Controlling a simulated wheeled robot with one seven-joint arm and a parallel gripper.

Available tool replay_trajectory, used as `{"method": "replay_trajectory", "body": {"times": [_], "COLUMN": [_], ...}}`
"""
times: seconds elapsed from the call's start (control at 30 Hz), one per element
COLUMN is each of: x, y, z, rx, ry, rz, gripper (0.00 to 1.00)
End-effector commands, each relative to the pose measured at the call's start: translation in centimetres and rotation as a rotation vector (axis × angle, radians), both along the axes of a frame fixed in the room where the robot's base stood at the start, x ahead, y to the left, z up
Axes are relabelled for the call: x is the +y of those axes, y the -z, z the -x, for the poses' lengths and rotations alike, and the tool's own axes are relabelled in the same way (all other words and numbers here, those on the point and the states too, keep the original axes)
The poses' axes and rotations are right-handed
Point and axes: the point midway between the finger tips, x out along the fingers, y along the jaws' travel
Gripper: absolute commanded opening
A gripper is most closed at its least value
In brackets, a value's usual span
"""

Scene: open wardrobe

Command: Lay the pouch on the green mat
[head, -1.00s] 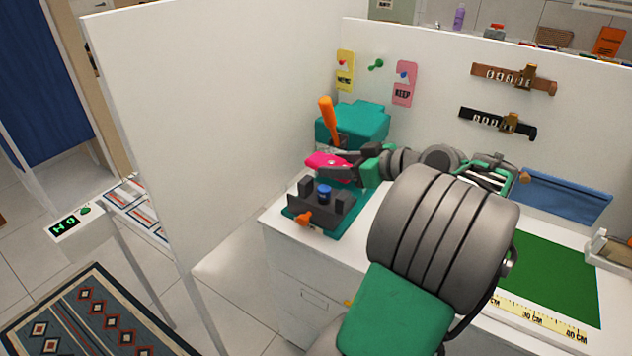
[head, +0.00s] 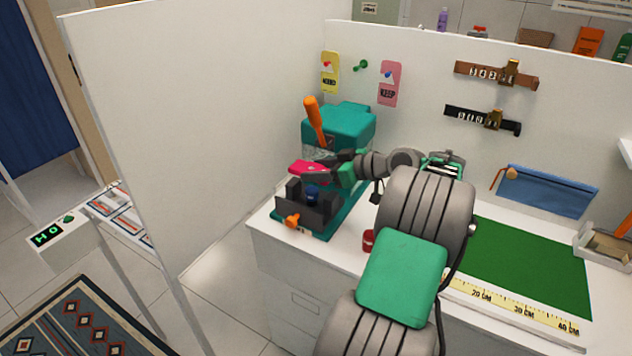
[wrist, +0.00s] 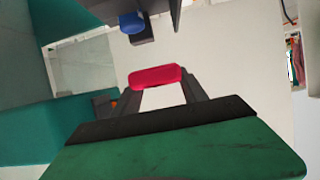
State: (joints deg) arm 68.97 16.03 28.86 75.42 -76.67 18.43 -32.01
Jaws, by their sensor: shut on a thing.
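The blue pouch (head: 548,190) stands upright against the back panel, with a zip along its top and a brown ball at its left end. The green mat (head: 530,262) lies flat on the worktop in front of it, bare where it shows; my arm hides its left part. My gripper (head: 312,169) is far to the left of both, above the black fixture, and is shut on a pink-red object (head: 302,167). That object also shows between the fingertips in the wrist view (wrist: 155,76). The wrist view does not show the pouch or mat.
A teal machine (head: 340,128) with an orange lever stands behind my gripper. The black fixture (head: 308,207) has a blue knob. A yellow ruler (head: 515,306) runs along the mat's front, and a tray (head: 605,245) stands right. A white partition (head: 200,140) rises at left.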

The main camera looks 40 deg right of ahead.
Motion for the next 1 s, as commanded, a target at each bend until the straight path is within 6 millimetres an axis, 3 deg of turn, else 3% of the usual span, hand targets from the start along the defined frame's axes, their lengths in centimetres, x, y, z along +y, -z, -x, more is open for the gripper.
{"method": "replay_trajectory", "body": {"times": [0.3,0.47,0.83,0.87,1.0], "x": [-1.8,-1.9,-1.9,-1.9,-1.9], "y": [3.8,6.4,7.1,7.0,6.9], "z": [-2.6,-2.7,-2.6,-2.6,-2.6], "rx": [0.000,-0.001,-0.002,-0.002,-0.002], "ry": [-0.001,0.001,0.001,0.001,0.001], "rz": [0.000,-0.001,0.002,0.002,0.002], "gripper": [0.11,0.11,0.11,0.51,0.62]}}
